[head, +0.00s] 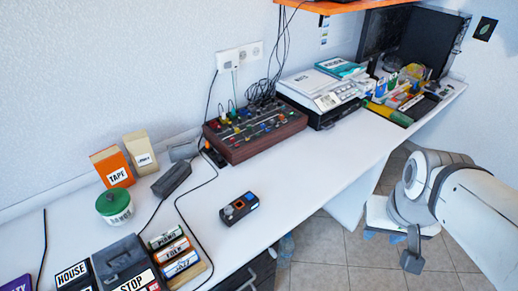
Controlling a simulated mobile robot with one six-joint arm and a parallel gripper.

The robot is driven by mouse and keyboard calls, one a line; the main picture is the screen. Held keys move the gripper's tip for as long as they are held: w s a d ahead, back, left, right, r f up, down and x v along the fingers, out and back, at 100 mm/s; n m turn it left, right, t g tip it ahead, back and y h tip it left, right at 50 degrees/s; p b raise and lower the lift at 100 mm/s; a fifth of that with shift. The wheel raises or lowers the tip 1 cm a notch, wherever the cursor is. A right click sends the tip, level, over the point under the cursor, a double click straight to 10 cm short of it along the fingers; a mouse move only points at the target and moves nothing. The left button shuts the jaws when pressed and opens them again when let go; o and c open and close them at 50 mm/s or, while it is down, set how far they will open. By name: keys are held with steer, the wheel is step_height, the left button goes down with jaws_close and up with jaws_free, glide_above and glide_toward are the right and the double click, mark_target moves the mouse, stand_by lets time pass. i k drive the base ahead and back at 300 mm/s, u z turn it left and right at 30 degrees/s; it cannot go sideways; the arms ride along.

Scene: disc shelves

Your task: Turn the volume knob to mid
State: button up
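A mixer-like box (255,130) with a brown front and several coloured knobs and sliders stands against the wall on the white desk. A small black device (239,208) with an orange-brown square on top lies near the desk's front edge. I cannot tell which knob is the volume knob, nor any knob's setting. My gripper (408,258) hangs at the right over the floor, beyond the desk's front edge and apart from both devices. Its fingers are small and partly hidden, so I cannot tell whether it is open or shut.
A printer (322,94) stands right of the mixer, with monitors (405,38) beyond. A black cable crosses the desk. The desk's front strip is mostly clear.

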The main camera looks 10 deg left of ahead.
mark_target(228, 209)
steer(key=z, duration=0.05)
steer(key=k, duration=0.85)
steer(key=u, duration=0.6)
steer(key=i, duration=0.95)
steer(key=u, duration=0.05)
